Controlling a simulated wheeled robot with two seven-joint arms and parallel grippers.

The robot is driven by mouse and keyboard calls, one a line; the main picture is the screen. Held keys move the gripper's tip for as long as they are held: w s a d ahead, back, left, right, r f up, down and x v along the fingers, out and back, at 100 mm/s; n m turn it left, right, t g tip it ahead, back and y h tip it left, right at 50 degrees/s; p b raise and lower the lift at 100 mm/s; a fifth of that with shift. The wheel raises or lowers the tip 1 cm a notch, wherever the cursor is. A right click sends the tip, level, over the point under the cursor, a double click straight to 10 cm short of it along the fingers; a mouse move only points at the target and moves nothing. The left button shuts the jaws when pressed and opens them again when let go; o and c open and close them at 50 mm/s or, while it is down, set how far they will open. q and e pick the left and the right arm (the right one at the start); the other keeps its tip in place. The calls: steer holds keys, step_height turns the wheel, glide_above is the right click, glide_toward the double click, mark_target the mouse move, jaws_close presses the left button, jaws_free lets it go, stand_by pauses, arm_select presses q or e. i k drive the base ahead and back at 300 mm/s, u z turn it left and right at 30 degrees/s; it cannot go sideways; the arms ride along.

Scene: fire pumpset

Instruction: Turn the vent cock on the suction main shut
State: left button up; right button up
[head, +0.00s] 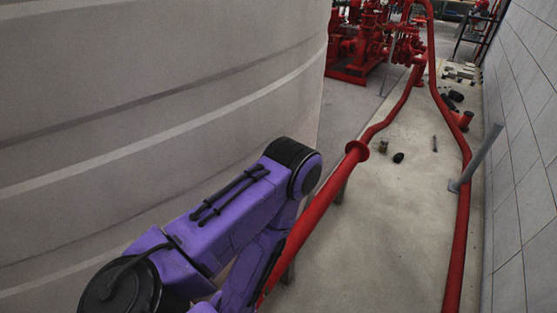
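A red main (313,213) runs from the bottom middle up past a flange (357,151) toward the red pump set at the back. I cannot tell from this view whether it is the suction main. No vent cock can be made out; it may be hidden behind my arm or too small to see. My purple arm comes in from the lower left and covers part of the floor and the red pipe's near end. Neither gripper shows in the view.
A large pale tank (150,90) fills the left. A tiled wall (525,150) bounds the right, with another red pipe (463,205) and a grey post (476,160) beside it. Loose dark parts (398,157) lie on the concrete floor (390,240). The red pumpset (370,45) stands at the back.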

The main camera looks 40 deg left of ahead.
mark_target(267, 290)
steer(key=i, duration=2.35)
steer(key=u, duration=4.5)
